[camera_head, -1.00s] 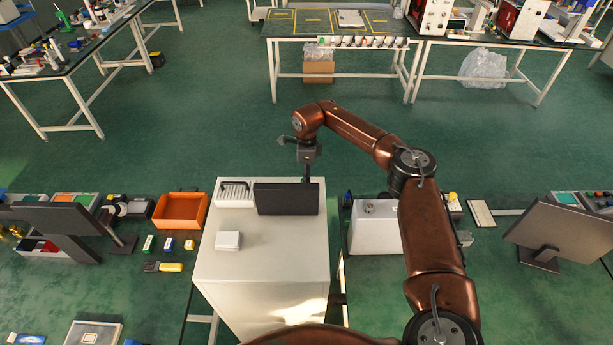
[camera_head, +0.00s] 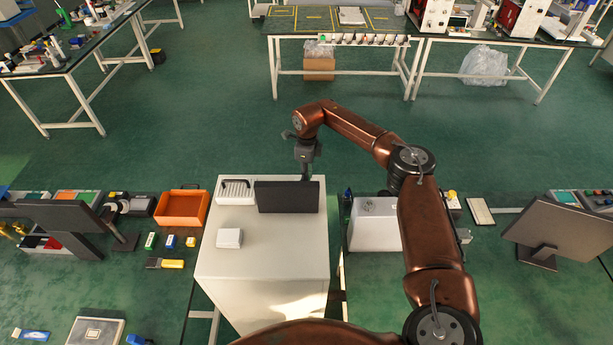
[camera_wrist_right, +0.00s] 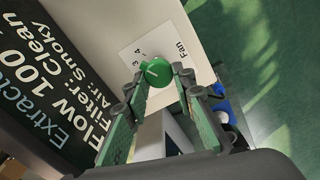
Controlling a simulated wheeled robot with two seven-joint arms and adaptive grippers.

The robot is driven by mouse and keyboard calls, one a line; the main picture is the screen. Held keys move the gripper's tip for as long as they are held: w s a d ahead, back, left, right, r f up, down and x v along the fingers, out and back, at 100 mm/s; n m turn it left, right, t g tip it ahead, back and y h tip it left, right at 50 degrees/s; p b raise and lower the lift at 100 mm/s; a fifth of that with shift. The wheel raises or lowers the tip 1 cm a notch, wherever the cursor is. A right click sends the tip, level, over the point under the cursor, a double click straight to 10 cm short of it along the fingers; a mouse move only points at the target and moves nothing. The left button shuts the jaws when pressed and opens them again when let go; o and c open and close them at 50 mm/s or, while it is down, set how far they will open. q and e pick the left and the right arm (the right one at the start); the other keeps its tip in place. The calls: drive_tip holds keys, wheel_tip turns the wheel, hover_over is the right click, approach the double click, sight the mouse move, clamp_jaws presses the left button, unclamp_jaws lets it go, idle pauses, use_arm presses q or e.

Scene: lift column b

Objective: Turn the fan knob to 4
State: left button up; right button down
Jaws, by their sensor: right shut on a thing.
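The green fan knob (camera_wrist_right: 156,71) sits on a white label marked "Fan", with the numbers 3 and 4 beside it, in the right wrist view. A short pale mark on the knob's face points roughly toward the numbers; I cannot tell exactly which one. My right gripper (camera_wrist_right: 159,76) is shut on the knob, one finger on each side. In the head view my right gripper (camera_head: 306,168) reaches down behind the black display (camera_head: 287,197) on the white cabinet (camera_head: 262,263); the knob is hidden there. My left gripper is out of view.
The display's text panel (camera_wrist_right: 48,85) stands close beside the gripper in the wrist view. A small white box (camera_head: 229,238) lies on the cabinet top. An orange bin (camera_head: 182,208) is left of the cabinet, and a grey-white box (camera_head: 373,224) is to its right.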

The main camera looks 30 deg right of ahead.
drive_tip(key=c, duration=1.7)
unclamp_jaws()
drive_tip(key=shift+w+r, duration=0.15)
drive_tip(key=shift+w, duration=0.05)
drive_tip(key=shift+c, duration=0.2)
drive_tip(key=shift+o, duration=0.6)
drive_tip(key=shift+s, duration=0.1)
wheel_tip(320, 180, up, 12)
